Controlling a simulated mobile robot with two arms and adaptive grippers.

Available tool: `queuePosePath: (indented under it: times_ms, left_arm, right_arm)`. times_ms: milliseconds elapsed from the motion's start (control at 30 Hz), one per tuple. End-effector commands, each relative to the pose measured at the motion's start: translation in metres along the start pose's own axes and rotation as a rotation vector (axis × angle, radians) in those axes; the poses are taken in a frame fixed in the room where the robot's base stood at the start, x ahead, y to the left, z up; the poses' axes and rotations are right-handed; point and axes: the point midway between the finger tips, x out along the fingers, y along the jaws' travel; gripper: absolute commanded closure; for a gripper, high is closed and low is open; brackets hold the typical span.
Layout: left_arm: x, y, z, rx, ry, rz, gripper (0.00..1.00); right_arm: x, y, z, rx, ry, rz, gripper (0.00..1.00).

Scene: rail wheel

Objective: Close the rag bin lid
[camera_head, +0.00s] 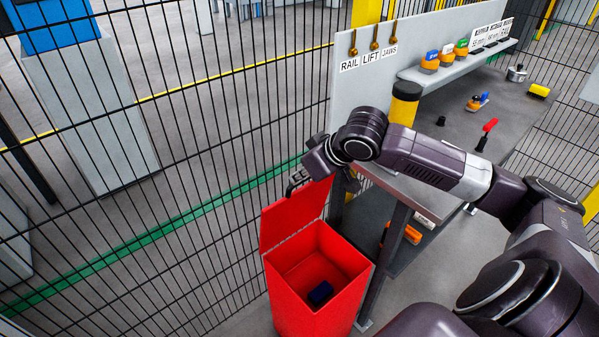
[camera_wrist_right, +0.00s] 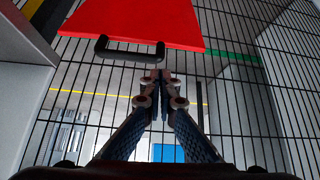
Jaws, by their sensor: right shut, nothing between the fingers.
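The red rag bin (camera_head: 318,290) stands on the floor beside the workbench, with its top open. Its red lid (camera_head: 292,214) is swung up and leans back on the left side of the bin. A dark blue item (camera_head: 320,292) lies inside. My right gripper (camera_head: 300,180) is at the upper edge of the lid, partly hidden by the wrist. In the right wrist view my right gripper (camera_wrist_right: 162,78) is shut and empty. It is just below the dark handle (camera_wrist_right: 130,52) on the lid (camera_wrist_right: 140,20); I cannot tell whether they touch. My left gripper is not in view.
A wire mesh fence (camera_head: 200,150) runs close behind the bin and lid. The workbench (camera_head: 455,130) is to the right, with tools and small containers on it. A white panel with labelled hooks (camera_head: 375,60) stands at its left end.

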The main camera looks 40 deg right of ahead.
Motion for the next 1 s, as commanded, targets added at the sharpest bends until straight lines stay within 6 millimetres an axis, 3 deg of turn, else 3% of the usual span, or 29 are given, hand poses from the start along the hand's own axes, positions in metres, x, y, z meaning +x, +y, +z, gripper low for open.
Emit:
queuePosePath:
  times_ms: [33, 100, 200, 333, 533, 867, 1000]
  left_arm:
    - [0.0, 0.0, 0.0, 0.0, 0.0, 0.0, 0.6]
    - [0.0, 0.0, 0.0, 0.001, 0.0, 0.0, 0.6]
    - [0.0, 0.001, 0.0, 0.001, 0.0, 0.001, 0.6]
    - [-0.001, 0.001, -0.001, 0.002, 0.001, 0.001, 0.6]
    - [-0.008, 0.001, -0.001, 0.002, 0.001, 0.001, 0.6]
    - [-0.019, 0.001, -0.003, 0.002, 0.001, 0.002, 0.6]
    - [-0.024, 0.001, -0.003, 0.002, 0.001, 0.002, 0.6]
  right_arm:
    - [-0.012, 0.015, -0.015, 0.021, 0.018, 0.018, 1.0]
    - [-0.024, 0.028, -0.027, 0.05, 0.034, 0.029, 1.0]
    - [-0.033, 0.038, -0.037, 0.077, 0.048, 0.035, 1.0]
    - [-0.032, 0.04, -0.041, 0.089, 0.052, 0.033, 1.0]
    - [-0.005, 0.04, -0.042, 0.09, 0.05, 0.031, 1.0]
    - [0.064, 0.042, -0.046, 0.087, 0.051, 0.032, 1.0]
    - [0.059, 0.043, -0.026, 0.081, 0.047, 0.037, 1.0]
